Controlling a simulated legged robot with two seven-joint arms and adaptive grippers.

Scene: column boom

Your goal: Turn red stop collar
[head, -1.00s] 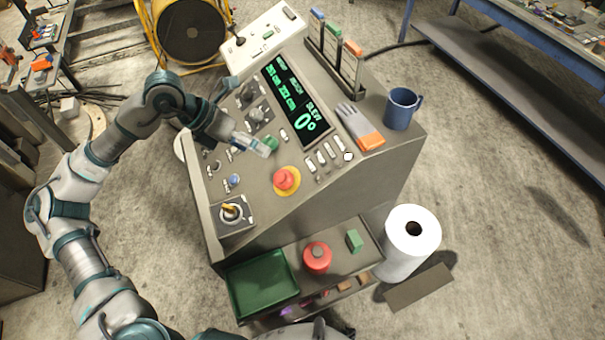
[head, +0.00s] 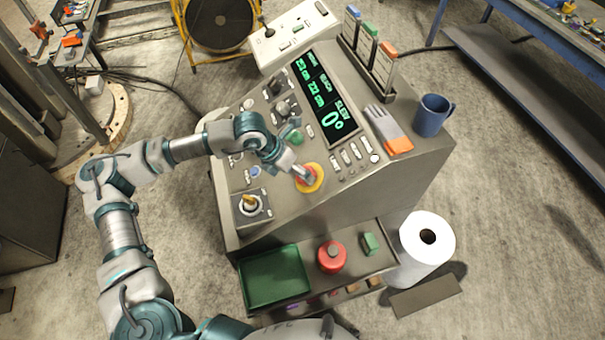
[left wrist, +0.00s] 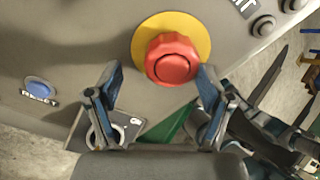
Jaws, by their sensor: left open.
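The red stop collar (head: 304,186) is a fluted red knob on a round yellow plate (head: 318,172), set in the sloping console panel. In the head view my left gripper (head: 300,174) is over it and hides part of it. In the left wrist view the red stop collar (left wrist: 172,58) shows whole at the upper middle, with the yellow plate (left wrist: 185,22) behind it. My left gripper's (left wrist: 159,80) two fingers are apart, one on each side below the knob. The right finger looks close to its edge; I cannot tell whether it touches. My right gripper is not in view.
A green button (head: 296,137), a display (head: 325,98) and a glove (head: 388,130) lie farther up. The lower shelf holds a green tray (head: 272,278) and a red canister (head: 332,257).

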